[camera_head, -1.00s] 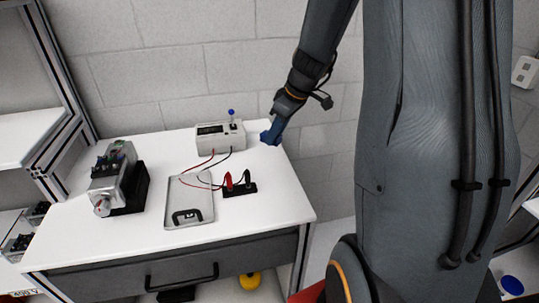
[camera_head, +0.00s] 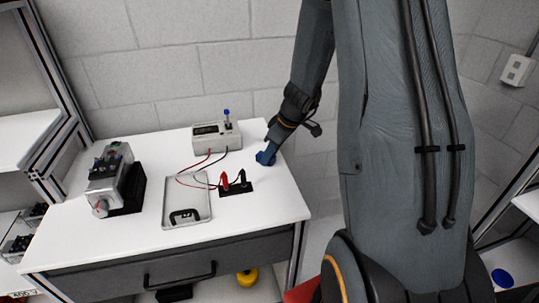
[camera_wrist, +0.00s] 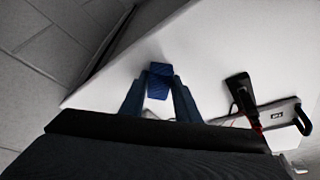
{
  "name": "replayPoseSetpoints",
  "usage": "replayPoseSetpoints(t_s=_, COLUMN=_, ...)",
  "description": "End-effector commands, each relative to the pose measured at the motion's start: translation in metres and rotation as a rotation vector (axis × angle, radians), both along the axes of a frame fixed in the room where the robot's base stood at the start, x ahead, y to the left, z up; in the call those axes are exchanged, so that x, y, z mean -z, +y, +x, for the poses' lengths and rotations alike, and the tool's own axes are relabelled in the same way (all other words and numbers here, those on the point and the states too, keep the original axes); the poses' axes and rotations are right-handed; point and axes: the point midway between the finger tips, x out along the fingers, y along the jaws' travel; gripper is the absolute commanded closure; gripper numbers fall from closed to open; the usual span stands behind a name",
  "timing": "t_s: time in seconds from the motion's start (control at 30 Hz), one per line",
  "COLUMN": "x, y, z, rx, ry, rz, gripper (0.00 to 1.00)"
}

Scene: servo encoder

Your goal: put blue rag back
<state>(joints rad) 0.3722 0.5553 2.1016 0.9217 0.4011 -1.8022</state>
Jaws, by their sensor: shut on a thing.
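My gripper (camera_head: 271,150) is over the right back part of the white table (camera_head: 272,196). It points down and is shut on the blue rag (camera_head: 264,158). In the wrist view my two fingers (camera_wrist: 160,92) close on the blue rag (camera_wrist: 159,72) from both sides, with the white table top behind it. The rag is low, close to the table top. I cannot tell whether it touches the surface.
Red and black probes stand in a black holder (camera_head: 236,189). A grey tray (camera_head: 187,203) lies in front. A servo unit (camera_head: 112,178) stands at left. The table's right front is clear.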

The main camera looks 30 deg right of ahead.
Motion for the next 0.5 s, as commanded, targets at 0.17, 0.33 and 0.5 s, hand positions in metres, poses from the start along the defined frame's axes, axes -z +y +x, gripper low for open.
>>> replayPoseSetpoints(t_s=0.17, x=0.0031, y=-0.0001, z=0.0002, rx=0.000, ry=0.000, rz=0.000, gripper=0.70)
replayPoseSetpoints(t_s=0.33, x=0.0022, y=0.0000, z=-0.0001, rx=0.000, ry=0.000, rz=0.000, gripper=0.52)
replayPoseSetpoints(t_s=0.5, x=0.0022, y=0.0001, z=0.0000, rx=0.000, ry=0.000, rz=0.000, gripper=0.52)
